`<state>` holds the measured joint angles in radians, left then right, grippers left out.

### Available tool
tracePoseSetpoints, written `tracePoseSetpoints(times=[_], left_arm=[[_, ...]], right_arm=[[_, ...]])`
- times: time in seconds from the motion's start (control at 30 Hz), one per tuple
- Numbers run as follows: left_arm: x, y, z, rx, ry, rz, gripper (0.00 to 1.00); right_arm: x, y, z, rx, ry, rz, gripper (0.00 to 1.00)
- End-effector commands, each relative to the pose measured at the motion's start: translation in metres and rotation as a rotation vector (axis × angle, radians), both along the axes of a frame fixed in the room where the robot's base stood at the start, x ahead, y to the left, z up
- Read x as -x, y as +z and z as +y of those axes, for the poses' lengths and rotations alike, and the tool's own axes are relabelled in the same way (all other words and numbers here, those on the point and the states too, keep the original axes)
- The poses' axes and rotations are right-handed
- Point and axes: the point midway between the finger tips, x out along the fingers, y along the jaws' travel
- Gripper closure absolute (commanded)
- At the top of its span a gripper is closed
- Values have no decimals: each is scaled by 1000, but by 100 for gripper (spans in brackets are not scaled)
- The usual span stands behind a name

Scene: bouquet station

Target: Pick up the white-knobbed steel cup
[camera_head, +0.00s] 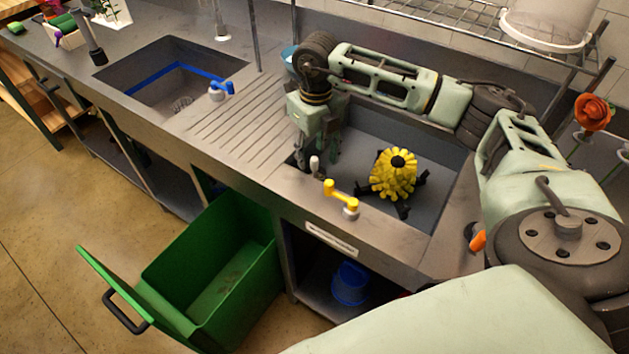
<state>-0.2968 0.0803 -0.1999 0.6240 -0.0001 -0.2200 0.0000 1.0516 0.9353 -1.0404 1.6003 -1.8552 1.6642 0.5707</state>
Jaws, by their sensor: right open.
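A small white knob (314,162) shows at the left end of the right-hand sink basin, by its front rim. It appears to belong to the steel cup, whose body is mostly hidden or too small to make out. My right gripper (318,157) points down over this spot with its fingers apart, close around or just behind the knob. I cannot tell whether a finger touches it. My left gripper is not in view.
A yellow brush-like object (393,174) on dark feet stands in the right basin (440,208). A yellow-handled tap (341,198) is on the front rim. The ridged drainboard (235,125) is clear. An open green bin (255,235) stands below.

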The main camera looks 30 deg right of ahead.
Motion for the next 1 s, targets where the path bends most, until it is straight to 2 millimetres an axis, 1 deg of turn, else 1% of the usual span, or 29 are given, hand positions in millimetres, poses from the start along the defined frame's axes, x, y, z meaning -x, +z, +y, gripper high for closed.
tracePoseSetpoints(times=[0.27,0.4,0.53,0.63,0.83,0.87,1.0], left_arm=[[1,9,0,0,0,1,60],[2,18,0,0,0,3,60],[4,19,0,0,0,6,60],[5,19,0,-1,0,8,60],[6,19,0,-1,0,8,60],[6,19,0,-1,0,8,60],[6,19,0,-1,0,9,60]], right_arm=[[1,-29,2,0,1,4,54],[2,-50,5,1,1,6,54],[1,-67,5,0,-1,4,54],[1,-73,5,1,0,2,54],[0,-74,5,1,1,1,54],[0,-74,5,1,1,1,56],[0,-74,5,0,1,1,68]])
